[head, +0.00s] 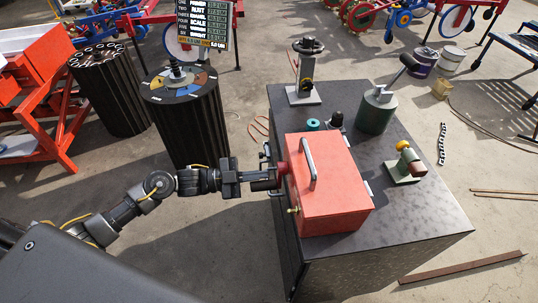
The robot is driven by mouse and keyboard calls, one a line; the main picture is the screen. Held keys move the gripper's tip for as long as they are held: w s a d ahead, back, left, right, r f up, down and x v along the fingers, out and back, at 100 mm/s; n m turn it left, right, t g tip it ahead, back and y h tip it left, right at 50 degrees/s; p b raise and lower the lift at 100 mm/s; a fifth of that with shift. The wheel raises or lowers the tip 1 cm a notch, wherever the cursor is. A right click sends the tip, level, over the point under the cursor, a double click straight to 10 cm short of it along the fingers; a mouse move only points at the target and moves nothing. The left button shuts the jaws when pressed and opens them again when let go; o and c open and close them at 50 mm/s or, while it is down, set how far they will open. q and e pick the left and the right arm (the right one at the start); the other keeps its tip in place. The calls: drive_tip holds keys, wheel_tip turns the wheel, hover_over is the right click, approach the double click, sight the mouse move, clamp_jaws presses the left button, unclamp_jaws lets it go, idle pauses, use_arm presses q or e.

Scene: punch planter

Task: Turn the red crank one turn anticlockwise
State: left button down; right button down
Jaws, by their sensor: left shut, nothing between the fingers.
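A red box (335,198) with a pale bar handle (309,158) on top stands at the near left of the dark table. A dark red round part (283,168) shows at the box's left side, by my gripper's tip; I take it for part of the red crank, but its arm is mostly hidden. My left gripper (276,178) reaches in from the left, level with that side. It is shut and holds nothing. I cannot tell if its tip touches the red part. My right gripper is not in view.
The dark table (420,222) also bears a black handwheel on a stand (305,75), a dark green cylinder with a lever (376,108) and a small device with a yellow knob (406,163). A black drum (186,120) stands left of the table. The table's right front is clear.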

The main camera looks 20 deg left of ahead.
use_arm(q)
drive_tip(key=shift+w+a+f+n, duration=0.15)
drive_tip(key=shift+w+a+f, duration=0.15)
drive_tip(key=shift+w+f, duration=0.2)
drive_tip(key=shift+w+a+f+n, duration=0.15)
drive_tip(key=shift+w+a+f, duration=0.15)
drive_tip(key=shift+f, duration=0.3)
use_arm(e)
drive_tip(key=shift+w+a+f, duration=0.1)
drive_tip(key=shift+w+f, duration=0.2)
use_arm(q)
drive_tip(key=v, duration=0.8)
drive_tip(key=shift+s+a+r+p, duration=0.15)
drive_tip(key=shift+a+r+p, duration=0.15)
drive_tip(key=shift+p, duration=0.1)
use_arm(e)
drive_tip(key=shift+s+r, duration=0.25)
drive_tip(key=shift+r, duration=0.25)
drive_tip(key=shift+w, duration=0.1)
